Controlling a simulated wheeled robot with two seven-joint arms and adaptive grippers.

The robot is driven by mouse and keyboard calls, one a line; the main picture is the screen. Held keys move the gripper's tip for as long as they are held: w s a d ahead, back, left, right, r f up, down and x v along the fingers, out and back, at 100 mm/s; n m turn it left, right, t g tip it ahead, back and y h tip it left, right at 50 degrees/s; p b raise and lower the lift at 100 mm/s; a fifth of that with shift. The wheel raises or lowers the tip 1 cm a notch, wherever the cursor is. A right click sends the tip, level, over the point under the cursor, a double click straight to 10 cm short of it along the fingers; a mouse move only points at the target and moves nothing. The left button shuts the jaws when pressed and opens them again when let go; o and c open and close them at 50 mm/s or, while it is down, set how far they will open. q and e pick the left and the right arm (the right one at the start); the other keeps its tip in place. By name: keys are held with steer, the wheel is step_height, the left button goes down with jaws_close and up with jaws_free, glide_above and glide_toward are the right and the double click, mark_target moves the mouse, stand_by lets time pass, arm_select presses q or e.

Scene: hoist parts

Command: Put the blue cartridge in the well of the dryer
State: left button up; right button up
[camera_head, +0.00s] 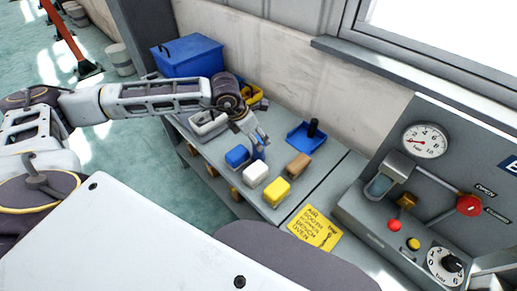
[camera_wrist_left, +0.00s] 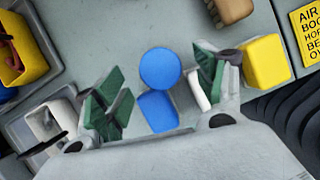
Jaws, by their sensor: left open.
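The blue cartridge (camera_head: 237,156) stands on the grey bench in a row with white and yellow pieces. In the left wrist view the cartridge (camera_wrist_left: 157,110) shows a round blue top and a blue body below it. My left gripper (camera_head: 257,140) is open above and beside the cartridge. In the wrist view its green-padded fingers (camera_wrist_left: 161,80) are spread to either side of the cartridge, with gaps visible. The dryer (camera_head: 395,165) appears to be the grey unit at right with a gauge and a red knob. I cannot tell which part is its well. My right gripper is not seen.
A white block (camera_head: 256,173), a yellow block (camera_head: 277,191) and a brown block (camera_head: 298,165) stand close by. A blue tray (camera_head: 306,139) with a black upright is behind. A blue crate (camera_head: 187,57) and grey trays (camera_head: 208,124) lie left. A yellow sign (camera_head: 315,229) is on the bench front.

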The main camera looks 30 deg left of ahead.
arm_select(q)
steer(key=shift+x, duration=0.9)
steer(key=shift+w+f, duration=0.1)
steer(key=shift+f, duration=0.3)
steer(key=c, duration=1.4)
jaws_close()
steer(key=shift+r, duration=0.8)
step_height(320, 180, up, 8)
steer(key=shift+d+f+b, duration=0.1)
steer(key=shift+f+b, duration=0.1)
steer(key=shift+b, duration=0.15)
steer(key=shift+r, duration=0.45)
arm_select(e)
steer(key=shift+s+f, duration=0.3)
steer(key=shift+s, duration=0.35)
